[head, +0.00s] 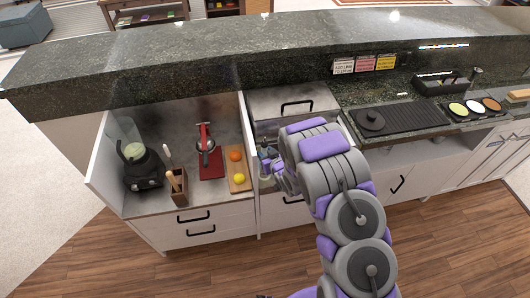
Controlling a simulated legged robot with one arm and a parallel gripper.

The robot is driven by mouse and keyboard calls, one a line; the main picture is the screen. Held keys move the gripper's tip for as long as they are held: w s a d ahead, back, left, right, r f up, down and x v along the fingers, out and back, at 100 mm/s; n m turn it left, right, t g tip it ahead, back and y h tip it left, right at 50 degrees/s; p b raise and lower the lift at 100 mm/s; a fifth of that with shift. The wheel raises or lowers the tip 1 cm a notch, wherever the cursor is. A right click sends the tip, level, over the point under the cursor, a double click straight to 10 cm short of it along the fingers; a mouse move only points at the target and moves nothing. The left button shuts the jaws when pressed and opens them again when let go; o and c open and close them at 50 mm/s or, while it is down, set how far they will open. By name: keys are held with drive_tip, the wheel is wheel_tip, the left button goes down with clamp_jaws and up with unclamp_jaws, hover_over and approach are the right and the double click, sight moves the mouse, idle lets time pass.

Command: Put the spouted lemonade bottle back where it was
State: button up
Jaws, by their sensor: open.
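My gripper (268,168) is at the end of my purple and grey arm, in front of the metal-lidded unit and right of the cutting board. The fingers are small and partly covered by my arm, and I take them as open. A small dark, greenish shape (265,144) shows just above the fingers; it may be part of the spouted lemonade bottle, but I cannot tell for sure. I cannot tell whether it touches the gripper. No other lemonade bottle can be made out.
On the left counter (140,204) stand a blender (143,168), a utensil holder (178,186), a red press (206,150) and a cutting board (236,183) with orange and lemon. A metal lid (290,101) is behind my gripper. A griddle (400,118) lies right. Wooden floor in front is clear.

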drive_tip(key=p+v, duration=0.2)
drive_tip(key=v, duration=0.8)
drive_tip(key=shift+s+r, duration=0.2)
drive_tip(key=shift+s, duration=0.1)
drive_tip(key=shift+d, duration=0.2)
drive_tip(key=d+r+m+g+h, duration=0.2)
drive_tip(key=d+r+h, duration=0.3)
drive_tip(key=d+r, duration=0.4)
drive_tip(key=s+d+r+m+g+h, duration=0.2)
drive_tip(key=s+d+r+g+h, duration=0.1)
drive_tip(key=s+d+r, duration=0.4)
drive_tip(key=s+r+g, duration=0.2)
drive_tip(key=s+r, duration=0.2)
drive_tip(key=s, duration=0.7)
drive_tip(key=s+a+r+m+g+y, duration=0.1)
drive_tip(key=s+r+g, duration=0.2)
drive_tip(key=s, duration=0.8)
drive_tip(key=s+a+r+g, duration=0.1)
drive_tip(key=s+r+g, duration=0.2)
drive_tip(key=s, duration=0.8)
drive_tip(key=shift+s+r+m+y, duration=0.2)
drive_tip(key=shift+r+m+y, duration=0.15)
drive_tip(key=shift+r, duration=0.6)
